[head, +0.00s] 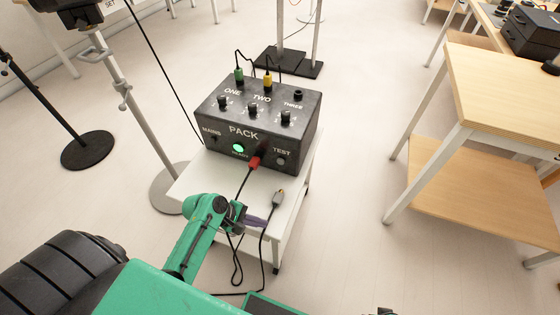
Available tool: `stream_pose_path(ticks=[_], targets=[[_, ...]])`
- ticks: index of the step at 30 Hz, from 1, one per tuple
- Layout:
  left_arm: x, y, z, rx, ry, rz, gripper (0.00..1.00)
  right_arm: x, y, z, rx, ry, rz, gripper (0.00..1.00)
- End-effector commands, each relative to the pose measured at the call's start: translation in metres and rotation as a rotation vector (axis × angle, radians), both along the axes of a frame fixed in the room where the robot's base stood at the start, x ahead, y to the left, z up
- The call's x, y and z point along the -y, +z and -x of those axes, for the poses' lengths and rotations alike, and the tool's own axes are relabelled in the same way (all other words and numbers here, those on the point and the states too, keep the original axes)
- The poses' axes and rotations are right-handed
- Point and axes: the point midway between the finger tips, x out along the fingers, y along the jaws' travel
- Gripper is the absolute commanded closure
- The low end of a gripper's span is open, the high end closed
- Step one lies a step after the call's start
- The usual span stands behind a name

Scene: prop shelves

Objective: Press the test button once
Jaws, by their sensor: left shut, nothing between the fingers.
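The black box marked PACK (228,161) stands on a small white table (200,185). Its front face carries the TEST label at the right, with a dark round test button (281,161) below it. My left gripper (262,223) is shut and empty. It is over the front part of the white table, below and left of the button in the picture and apart from it. My right gripper does not show.
A green light (239,148) glows on the box. A red plug (254,162) sits in its front, left of the button. A loose grey plug (278,197) lies on the table near my gripper. A wooden table (500,90) stands at the right.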

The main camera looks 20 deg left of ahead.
Motion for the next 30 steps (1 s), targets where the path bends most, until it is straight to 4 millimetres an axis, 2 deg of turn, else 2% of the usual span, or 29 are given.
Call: stream_pose_path(ticks=[3,6,9,12,15,25,30], targets=[[0.000,0.009,-0.022,-0.143,0.309,0.292,1.00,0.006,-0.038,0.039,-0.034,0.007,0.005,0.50],[-0.005,0.022,-0.045,-0.289,0.575,0.586,1.00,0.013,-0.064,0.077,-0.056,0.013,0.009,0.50],[-0.013,0.035,-0.063,-0.419,0.768,0.842,1.00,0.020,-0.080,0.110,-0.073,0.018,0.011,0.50],[-0.020,0.044,-0.075,-0.507,0.878,1.011,1.00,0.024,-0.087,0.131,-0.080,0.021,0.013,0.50],[-0.022,0.048,-0.079,-0.547,0.919,1.081,1.00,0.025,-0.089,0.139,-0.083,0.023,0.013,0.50],[-0.022,0.047,-0.081,-0.549,0.919,1.085,1.00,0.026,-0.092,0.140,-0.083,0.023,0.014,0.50],[-0.022,0.044,-0.096,-0.547,0.917,1.085,1.00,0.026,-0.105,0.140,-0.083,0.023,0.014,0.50]])
